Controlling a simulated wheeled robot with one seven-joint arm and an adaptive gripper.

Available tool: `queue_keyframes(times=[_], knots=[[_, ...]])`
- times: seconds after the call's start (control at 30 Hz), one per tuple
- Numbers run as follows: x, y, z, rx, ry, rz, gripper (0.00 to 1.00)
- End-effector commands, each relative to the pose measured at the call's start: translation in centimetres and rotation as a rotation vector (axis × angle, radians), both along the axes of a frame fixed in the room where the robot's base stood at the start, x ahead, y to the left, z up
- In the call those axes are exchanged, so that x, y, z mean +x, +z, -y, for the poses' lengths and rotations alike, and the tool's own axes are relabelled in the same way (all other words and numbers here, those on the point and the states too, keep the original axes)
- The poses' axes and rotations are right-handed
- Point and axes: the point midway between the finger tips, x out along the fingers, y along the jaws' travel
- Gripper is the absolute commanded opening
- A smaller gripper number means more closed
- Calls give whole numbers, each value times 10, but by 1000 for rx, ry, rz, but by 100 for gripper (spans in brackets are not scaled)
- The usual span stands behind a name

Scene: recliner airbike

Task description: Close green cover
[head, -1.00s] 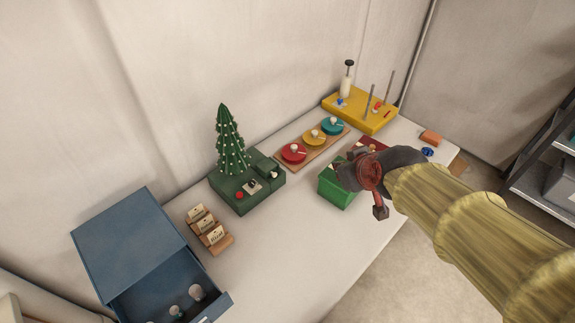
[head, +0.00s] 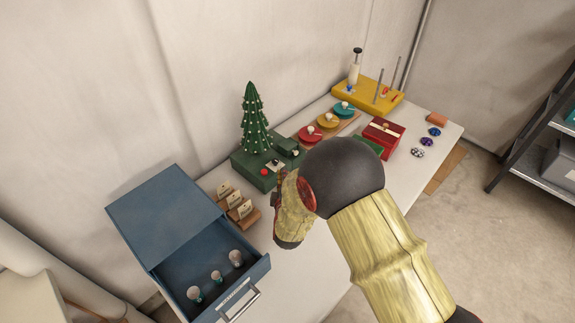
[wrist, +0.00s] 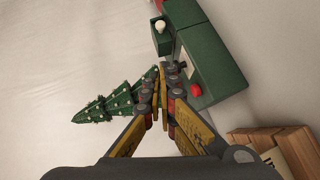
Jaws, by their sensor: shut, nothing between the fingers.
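A green box (head: 368,146) stands on the table in the head view. My arm hides most of it, so I cannot tell how its cover lies. My gripper (wrist: 160,90) is shut and empty in the wrist view. It is over the table beside the green base (wrist: 210,58) of the small Christmas tree (wrist: 106,105), left of the green box. In the head view the tree (head: 254,120) stands upright on its base, and my wrist hides most of the gripper.
A blue cabinet with an open drawer (head: 262,272) is at the front left. A wooden card holder (head: 243,219) stands near it. A red box (head: 382,138), a board with coloured discs (head: 328,121) and a yellow stand (head: 367,98) are farther back. Round items lie at right.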

Motion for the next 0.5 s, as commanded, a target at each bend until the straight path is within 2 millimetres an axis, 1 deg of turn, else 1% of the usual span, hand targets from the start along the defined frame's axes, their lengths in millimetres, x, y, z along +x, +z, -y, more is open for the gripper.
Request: queue_keyframes(times=[0.17,0.5], knots=[[26,-8,0,0,-2,0,0],[91,-24,-2,3,-2,0,0]])
